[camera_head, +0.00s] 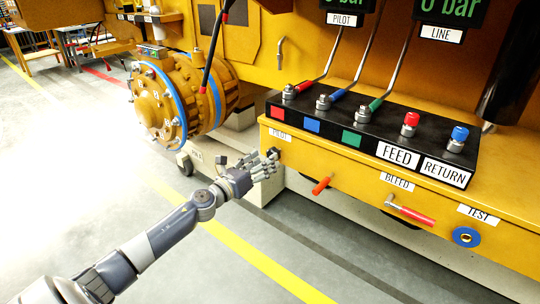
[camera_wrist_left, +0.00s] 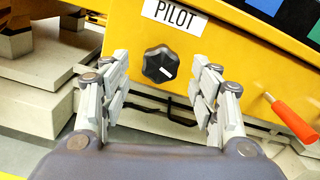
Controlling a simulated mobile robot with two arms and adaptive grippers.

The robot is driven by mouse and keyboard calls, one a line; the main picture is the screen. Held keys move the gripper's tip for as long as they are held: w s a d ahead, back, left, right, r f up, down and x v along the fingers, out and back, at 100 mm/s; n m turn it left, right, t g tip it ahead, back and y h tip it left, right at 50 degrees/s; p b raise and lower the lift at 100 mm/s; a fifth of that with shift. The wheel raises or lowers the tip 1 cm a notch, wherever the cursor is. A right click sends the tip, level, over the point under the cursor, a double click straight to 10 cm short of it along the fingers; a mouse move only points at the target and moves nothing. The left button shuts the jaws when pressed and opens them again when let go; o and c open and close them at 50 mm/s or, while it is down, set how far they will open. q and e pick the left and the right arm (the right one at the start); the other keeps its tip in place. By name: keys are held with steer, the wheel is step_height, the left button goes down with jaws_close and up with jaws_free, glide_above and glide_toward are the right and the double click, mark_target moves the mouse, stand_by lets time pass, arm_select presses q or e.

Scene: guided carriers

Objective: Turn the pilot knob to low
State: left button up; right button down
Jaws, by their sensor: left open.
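The pilot knob (camera_wrist_left: 160,63) is a black lobed knob with a white pointer line, on the yellow panel below the PILOT label (camera_wrist_left: 174,15). Its pointer slants down to the right in the left wrist view. In the head view the knob (camera_head: 273,153) is partly covered by my left gripper (camera_head: 268,165). My left gripper also shows in the left wrist view (camera_wrist_left: 160,95), open, with its fingers on either side of the knob and a gap to it. I cannot tell whether the fingertips reach the knob's depth. My right gripper is not in view.
A red-handled lever (camera_head: 321,186) sticks out to the right of the knob, and another red handle (camera_head: 415,216) is under BLEED. A black block (camera_head: 375,130) with hose couplings sits above. An orange flanged drum (camera_head: 165,100) stands to the left. The floor in front is clear.

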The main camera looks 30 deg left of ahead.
arm_select(q)
steer(key=shift+w+d, duration=0.2)
steer(key=shift+w, duration=1.75)
steer(key=c, duration=1.1)
